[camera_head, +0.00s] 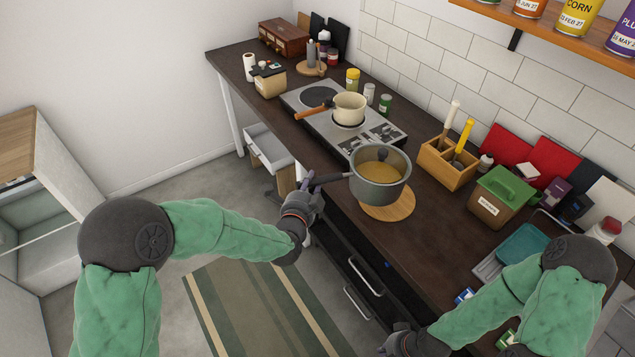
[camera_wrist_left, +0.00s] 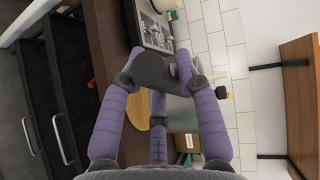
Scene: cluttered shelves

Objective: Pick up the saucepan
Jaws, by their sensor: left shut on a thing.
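A grey saucepan (camera_head: 378,188) with yellowish food in it is over a round wooden board (camera_head: 388,210) near the counter's front edge. It looks lifted slightly above the board, but the gap is hard to judge. My left gripper (camera_head: 312,184) is shut on its dark handle, which points left. In the left wrist view the purple fingers of the left gripper (camera_wrist_left: 160,72) close around the dark handle; much of the pan is hidden there. My right gripper (camera_head: 398,342) is at the bottom edge, mostly cut off, and its fingers do not show clearly.
A cream pan (camera_head: 349,107) with a wooden handle stands on the stove (camera_head: 313,118). A wooden utensil box (camera_head: 446,164) and a green-lidded container (camera_head: 500,196) stand right of the saucepan. An open drawer (camera_head: 268,149) juts out at the left. Wall shelf (camera_head: 550,25) above.

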